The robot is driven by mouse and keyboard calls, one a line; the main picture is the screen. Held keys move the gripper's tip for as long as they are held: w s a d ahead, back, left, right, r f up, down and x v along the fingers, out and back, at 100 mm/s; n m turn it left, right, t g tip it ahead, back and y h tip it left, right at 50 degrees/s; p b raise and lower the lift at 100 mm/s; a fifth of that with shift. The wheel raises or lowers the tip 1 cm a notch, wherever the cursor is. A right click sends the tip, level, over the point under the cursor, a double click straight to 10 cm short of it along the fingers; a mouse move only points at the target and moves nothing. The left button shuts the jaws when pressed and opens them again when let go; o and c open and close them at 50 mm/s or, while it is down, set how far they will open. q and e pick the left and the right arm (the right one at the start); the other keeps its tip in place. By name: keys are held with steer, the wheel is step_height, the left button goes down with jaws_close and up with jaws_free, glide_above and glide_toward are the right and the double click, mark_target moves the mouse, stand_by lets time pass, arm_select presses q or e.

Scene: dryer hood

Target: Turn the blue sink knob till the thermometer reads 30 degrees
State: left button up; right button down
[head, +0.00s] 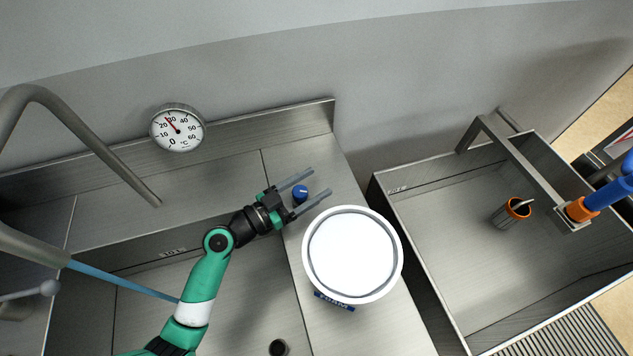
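The small blue knob (300,194) with a pale mark sits on the steel counter beside the sink. My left gripper (321,180) is open, with one finger on each side of the knob; I cannot tell whether either touches it. The round white thermometer (177,129) is at the back wall. Its red needle points to the upper left, near the 30 mark and perhaps a little below it. A pale blue stream (120,281) runs from a tap into the sink, partly behind my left arm. My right gripper is not in view.
A round white-topped tub (352,254) with a blue label stands just right of the knob. A grey curved pipe (85,135) rises at the left. At right, a steel basin (450,250) holds an orange-rimmed cup (511,212), near a blue-and-orange part (600,196).

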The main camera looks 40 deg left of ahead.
arm_select(q)
jaws_close()
steer(key=shift+a+r+n+y+p, duration=0.1)
steer(key=shift+r+n+y+p, duration=0.1)
steer(key=shift+n+y+p, duration=0.85)
steer(key=shift+a+f+y+p, duration=0.2)
steer(key=shift+y+p, duration=0.3)
steer(key=shift+y, duration=0.35)
steer(key=shift+n, duration=0.25)
jaws_free()
